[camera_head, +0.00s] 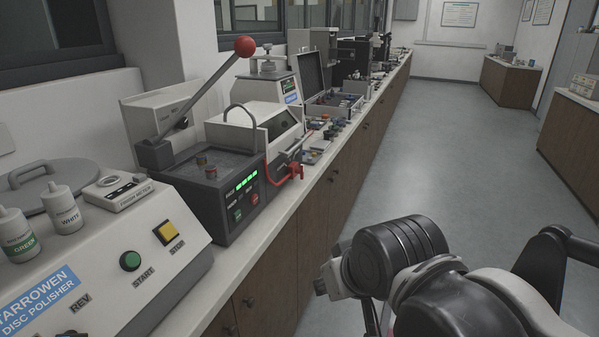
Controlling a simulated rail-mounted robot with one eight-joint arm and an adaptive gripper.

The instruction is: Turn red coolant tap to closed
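The red coolant tap (294,171) sticks out from the right side of the mounting press (232,190), above the counter's front edge. It has a red handle on top and a red pipe curving back to the press. At this size I cannot tell whether the tap is open or closed. My arm (395,265) fills the lower right, over the floor and in front of the cabinets, apart from the tap. No gripper fingers can be made out; nothing of mine touches the tap.
A lever with a red ball (245,46) rises above the press. The disc polisher (90,255) stands at the near left. A white machine with a dark window (285,133) and several small items stand farther along the counter. The aisle floor (450,150) is clear.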

